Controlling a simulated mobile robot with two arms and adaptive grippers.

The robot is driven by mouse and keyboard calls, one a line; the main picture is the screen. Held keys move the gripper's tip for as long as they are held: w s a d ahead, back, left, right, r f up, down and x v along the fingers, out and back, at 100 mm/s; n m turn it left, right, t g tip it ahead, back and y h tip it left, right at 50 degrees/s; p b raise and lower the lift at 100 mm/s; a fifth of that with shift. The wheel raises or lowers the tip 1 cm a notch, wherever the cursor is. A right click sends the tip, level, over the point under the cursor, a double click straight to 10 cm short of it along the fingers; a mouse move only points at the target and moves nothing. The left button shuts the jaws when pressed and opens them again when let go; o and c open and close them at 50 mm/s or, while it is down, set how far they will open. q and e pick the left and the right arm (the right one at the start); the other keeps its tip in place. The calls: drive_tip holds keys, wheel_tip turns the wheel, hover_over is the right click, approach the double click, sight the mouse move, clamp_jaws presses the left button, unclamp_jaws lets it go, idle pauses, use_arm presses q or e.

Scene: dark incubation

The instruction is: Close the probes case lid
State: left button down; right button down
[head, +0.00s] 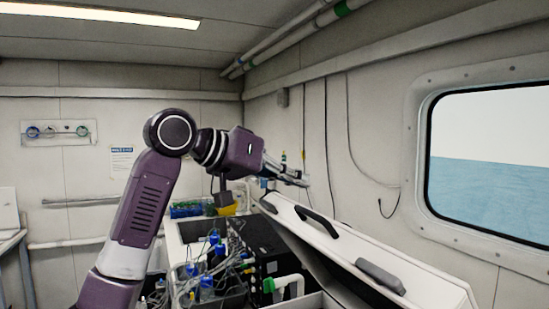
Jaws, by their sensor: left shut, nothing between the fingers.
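The probes case appears to be the white case (172,243) at the lower middle, with blue-capped bottles, probes and cables inside. A long white lid (418,270) with dark handles stands tilted partly open on its right side. My left gripper (304,180) is shut and empty. It is above the far end of the lid, its fingers pointing right; whether it touches the lid I cannot tell. My right gripper is not in view.
Coloured items (187,209) lie at the far end. The wall with a window (490,155) and hanging cables is close behind the lid. A white table (10,240) stands at far left.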

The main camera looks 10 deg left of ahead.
use_arm(q)
drive_tip(key=shift+s+a+f+p, duration=0.15)
drive_tip(key=shift+s+a+f, duration=0.05)
drive_tip(key=shift+s+f, duration=0.25)
drive_tip(key=shift+s+a+f+p, duration=0.15)
drive_tip(key=shift+s+f, duration=0.2)
drive_tip(key=shift+f, duration=0.2)
drive_tip(key=shift+s+a+f, duration=0.1)
drive_tip(key=shift+s+f, duration=0.35)
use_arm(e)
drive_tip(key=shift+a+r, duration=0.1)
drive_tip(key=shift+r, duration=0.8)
